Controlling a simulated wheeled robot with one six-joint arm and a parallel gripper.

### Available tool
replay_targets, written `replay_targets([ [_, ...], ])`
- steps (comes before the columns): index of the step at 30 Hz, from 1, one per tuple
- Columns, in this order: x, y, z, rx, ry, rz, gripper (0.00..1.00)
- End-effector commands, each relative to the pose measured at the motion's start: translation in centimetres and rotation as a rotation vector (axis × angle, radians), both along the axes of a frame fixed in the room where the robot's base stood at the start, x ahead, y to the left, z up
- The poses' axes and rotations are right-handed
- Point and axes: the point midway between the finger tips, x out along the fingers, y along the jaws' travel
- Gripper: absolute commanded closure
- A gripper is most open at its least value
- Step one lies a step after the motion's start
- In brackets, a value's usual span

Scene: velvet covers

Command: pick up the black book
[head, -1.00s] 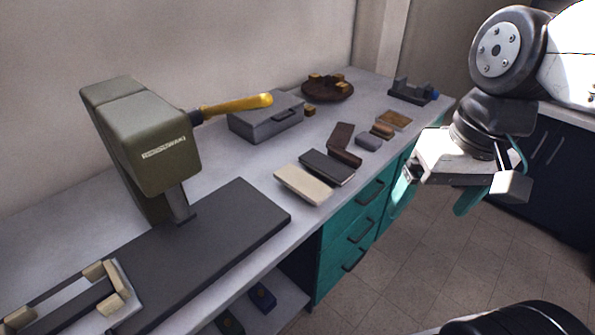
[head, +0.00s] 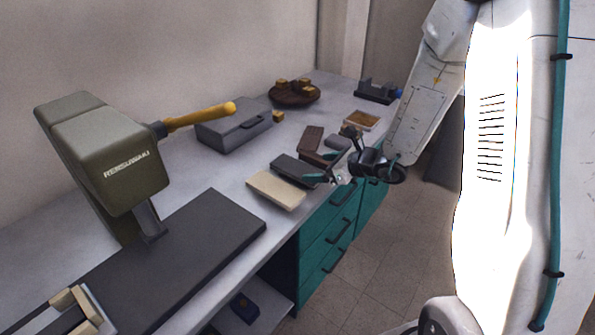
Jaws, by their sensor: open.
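The black book (head: 289,166) lies flat on the grey worktop near its front edge, just behind a cream book (head: 276,190). My gripper (head: 317,174) is at the right end of the black book, its teal fingertips close to the book's edge. It is open. Part of the book's right end is hidden by the gripper, and I cannot tell whether the fingers touch it.
A brown book (head: 311,141) and a small grey block (head: 338,142) lie just beyond the black book. A grey case (head: 233,131) and a round brown tray (head: 312,98) stand farther back. A press with a yellow handle (head: 200,117) stands on the left.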

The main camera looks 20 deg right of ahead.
Motion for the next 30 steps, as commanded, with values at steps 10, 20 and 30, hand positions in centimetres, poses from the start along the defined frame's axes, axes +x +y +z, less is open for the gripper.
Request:
replay_targets([
  [10, 2.3, 0.8, -2.4, 0.019, 0.024, -0.050, 0.11],
  [20, 5.3, 3.2, -4.2, 0.016, 0.023, -0.047, 0.11],
  [30, 5.8, 3.5, -4.5, 0.017, 0.022, -0.050, 0.28],
])
